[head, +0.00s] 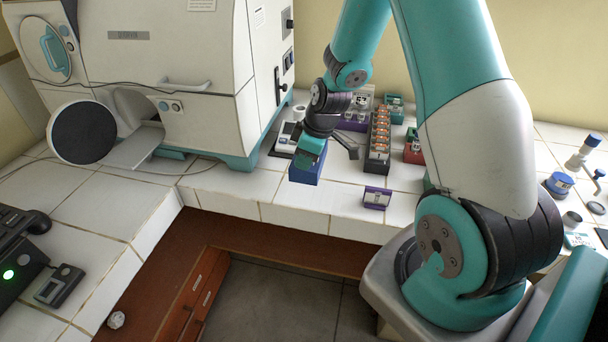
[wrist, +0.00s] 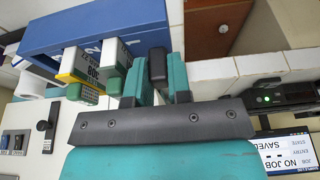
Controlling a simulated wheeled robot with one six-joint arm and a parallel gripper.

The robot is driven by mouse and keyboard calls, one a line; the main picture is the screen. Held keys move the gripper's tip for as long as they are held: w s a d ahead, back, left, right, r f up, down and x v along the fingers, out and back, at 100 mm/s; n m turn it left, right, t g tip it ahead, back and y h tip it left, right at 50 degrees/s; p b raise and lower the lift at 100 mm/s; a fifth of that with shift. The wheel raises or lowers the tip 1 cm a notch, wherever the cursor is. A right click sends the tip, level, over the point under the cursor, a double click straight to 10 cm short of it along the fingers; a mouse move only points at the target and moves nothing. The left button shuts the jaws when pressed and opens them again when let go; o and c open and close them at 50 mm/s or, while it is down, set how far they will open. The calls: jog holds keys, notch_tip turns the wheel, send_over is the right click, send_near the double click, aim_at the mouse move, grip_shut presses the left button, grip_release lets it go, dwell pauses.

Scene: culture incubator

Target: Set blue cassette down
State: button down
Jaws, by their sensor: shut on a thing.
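The blue cassette (head: 305,174) is under my gripper (head: 312,152) in the head view, at the front edge of the tiled counter. I cannot tell whether its base touches the tiles. In the wrist view the cassette (wrist: 95,35) is a blue box at upper left, with labelled yellow, white and green items along one side. My gripper (wrist: 158,88) has its teal fingers closed around a dark upright piece at the cassette's end. The fingers partly hide that end.
A purple cassette (head: 377,198) stands to the right on the counter. Behind are a long dark rack (head: 378,140) with orange-topped items and a white device (head: 288,138). The large incubator (head: 190,60) stands left, its round door (head: 83,132) open. Bare tile (head: 335,190) lies between the cassettes.

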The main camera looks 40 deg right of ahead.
aim_at(305, 179)
jog(key=shift+f+p, duration=0.4)
jog(key=shift+f, duration=2.9)
jog(key=shift+f, duration=0.1)
jog(key=shift+f, duration=0.15)
jog(key=c, duration=1.1)
grip_release()
jog(key=shift+o, duration=0.2)
